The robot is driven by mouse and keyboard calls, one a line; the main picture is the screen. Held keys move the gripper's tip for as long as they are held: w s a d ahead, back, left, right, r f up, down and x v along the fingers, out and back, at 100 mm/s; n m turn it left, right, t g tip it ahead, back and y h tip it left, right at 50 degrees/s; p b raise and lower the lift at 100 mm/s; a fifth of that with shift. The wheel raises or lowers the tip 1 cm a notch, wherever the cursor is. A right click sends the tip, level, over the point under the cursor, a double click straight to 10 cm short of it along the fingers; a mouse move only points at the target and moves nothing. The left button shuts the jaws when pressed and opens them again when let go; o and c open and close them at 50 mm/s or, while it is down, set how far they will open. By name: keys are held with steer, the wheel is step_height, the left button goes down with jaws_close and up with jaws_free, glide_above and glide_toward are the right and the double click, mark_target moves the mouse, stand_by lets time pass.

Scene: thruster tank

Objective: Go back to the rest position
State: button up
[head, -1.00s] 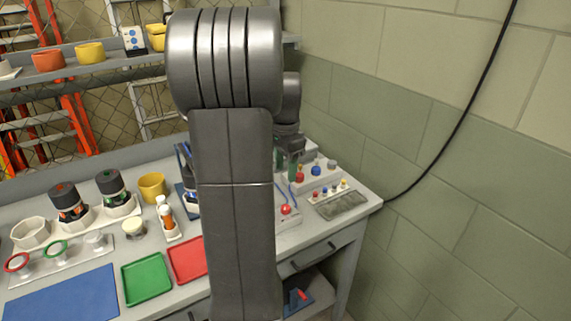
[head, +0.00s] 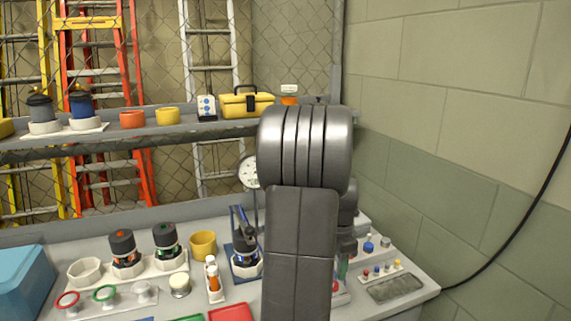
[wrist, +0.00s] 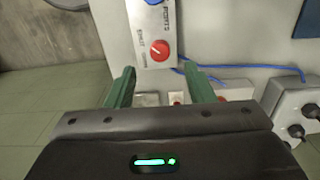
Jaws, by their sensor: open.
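My gripper (wrist: 160,88) shows in the wrist view with its two green fingers spread apart. Nothing is between the fingers. Past the fingertips in that view is a grey control box (wrist: 155,25) with a red knob (wrist: 160,50); the fingers look apart from it. In the head view my grey arm stands in front of the bench's right part and hides most of my gripper and part of the bench behind it.
The bench (head: 415,292) holds black canisters (head: 122,245), a yellow cup (head: 203,245), a blue-based stand (head: 245,260) and a red tray (head: 230,313). A blue bin (head: 22,280) is at left. A shelf (head: 60,145) runs behind. A block wall (head: 460,150) closes the right side.

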step_height(320, 180, down, 6)
steer(key=shift+f, duration=0.1)
stand_by(0.4)
